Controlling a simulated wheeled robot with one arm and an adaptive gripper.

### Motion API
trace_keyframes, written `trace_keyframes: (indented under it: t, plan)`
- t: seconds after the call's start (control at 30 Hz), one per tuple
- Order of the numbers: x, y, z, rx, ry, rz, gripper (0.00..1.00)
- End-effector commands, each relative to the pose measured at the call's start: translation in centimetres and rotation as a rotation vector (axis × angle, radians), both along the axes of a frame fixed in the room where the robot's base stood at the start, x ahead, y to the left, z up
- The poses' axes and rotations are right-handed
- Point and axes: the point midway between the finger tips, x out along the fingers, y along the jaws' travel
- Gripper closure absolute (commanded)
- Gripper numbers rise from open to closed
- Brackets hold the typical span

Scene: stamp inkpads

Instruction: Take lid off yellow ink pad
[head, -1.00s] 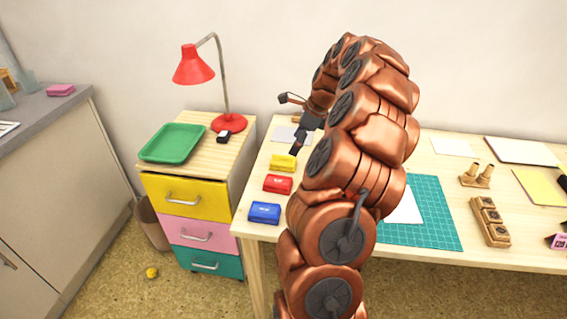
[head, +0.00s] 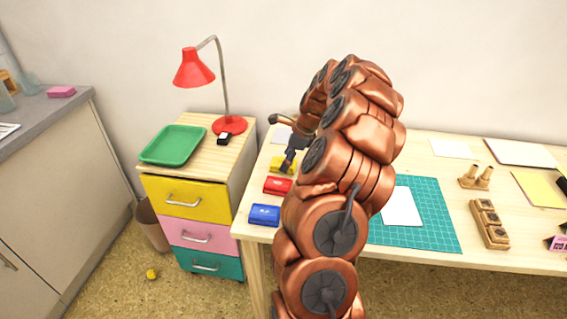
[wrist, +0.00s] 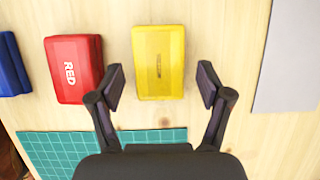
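The yellow ink pad (wrist: 158,62) lies on the table with its yellow lid on, in the upper middle of the wrist view. In the head view the yellow ink pad (head: 283,165) is partly hidden by my gripper (head: 289,163). In the wrist view my gripper (wrist: 160,86) is open and empty. Its two fingertips are at either side of the pad's near part, and the pad lies in line with the gap between them. I cannot tell how high the fingers are above the table.
The red ink pad (wrist: 73,69) lies just left of the yellow one, with the blue ink pad (wrist: 12,64) farther left. A grey sheet (wrist: 290,55) lies to the right. A teal cutting mat (wrist: 60,150) is on the near side. Bare wood separates these.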

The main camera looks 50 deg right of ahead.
Motion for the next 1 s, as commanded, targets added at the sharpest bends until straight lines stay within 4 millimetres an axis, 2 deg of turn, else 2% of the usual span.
trace_keyframes:
  t: [0.03,0.37,0.67,1.0]
  plan:
    - [0.0,0.0,0.0,0.000,0.000,0.000,0.31]
    - [0.0,0.0,0.0,0.000,0.000,0.000,0.64]
    - [0.0,0.0,0.2,0.000,0.000,0.000,0.65]
    - [0.0,0.0,2.9,-0.001,-0.001,0.001,0.65]
